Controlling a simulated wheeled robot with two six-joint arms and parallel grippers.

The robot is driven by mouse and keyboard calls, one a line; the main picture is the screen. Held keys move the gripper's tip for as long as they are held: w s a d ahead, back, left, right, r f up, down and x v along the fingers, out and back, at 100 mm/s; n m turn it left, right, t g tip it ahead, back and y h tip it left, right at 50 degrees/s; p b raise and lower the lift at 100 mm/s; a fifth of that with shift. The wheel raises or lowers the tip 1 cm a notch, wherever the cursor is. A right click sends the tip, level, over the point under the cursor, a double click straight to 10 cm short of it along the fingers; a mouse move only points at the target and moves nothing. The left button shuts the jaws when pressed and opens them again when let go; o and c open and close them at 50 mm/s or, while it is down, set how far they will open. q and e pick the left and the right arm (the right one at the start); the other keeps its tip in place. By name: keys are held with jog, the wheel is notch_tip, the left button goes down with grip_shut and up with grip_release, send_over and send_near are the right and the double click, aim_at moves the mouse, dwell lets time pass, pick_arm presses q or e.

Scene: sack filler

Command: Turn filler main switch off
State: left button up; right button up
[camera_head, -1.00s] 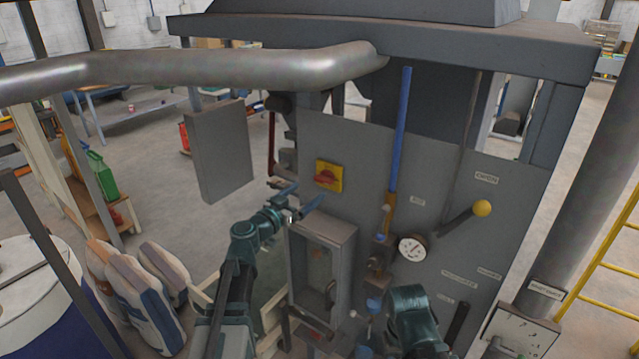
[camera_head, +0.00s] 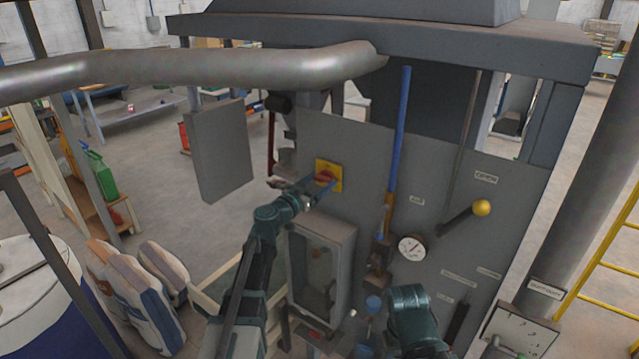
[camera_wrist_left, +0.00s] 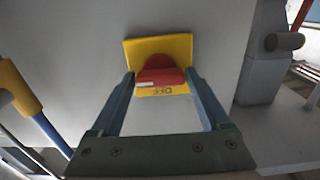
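The main switch is a red knob (camera_head: 325,175) on a yellow plate (camera_head: 336,168), high on the left part of the grey panel. In the left wrist view the red knob (camera_wrist_left: 160,77) stands out from the yellow plate (camera_wrist_left: 158,48), with an upside-down "OFF" label below it. My left gripper (camera_head: 324,186) is at the switch. In the left wrist view its fingers (camera_wrist_left: 160,74) are apart, one tip on each side of the knob; I cannot tell whether they touch it. My right arm shows low in the head view, but its gripper is not visible.
Below the switch a grey box with a window (camera_head: 320,272) projects from the panel. To the right are a gauge (camera_head: 412,247) and a yellow-balled lever (camera_head: 481,208). A grey box (camera_head: 220,150) hangs at left. A thick pipe (camera_head: 200,68) crosses above.

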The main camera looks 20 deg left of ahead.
pick_arm(q)
jog(key=c, duration=0.9)
jog(key=n, duration=1.3)
jog(key=shift+n, duration=2.4)
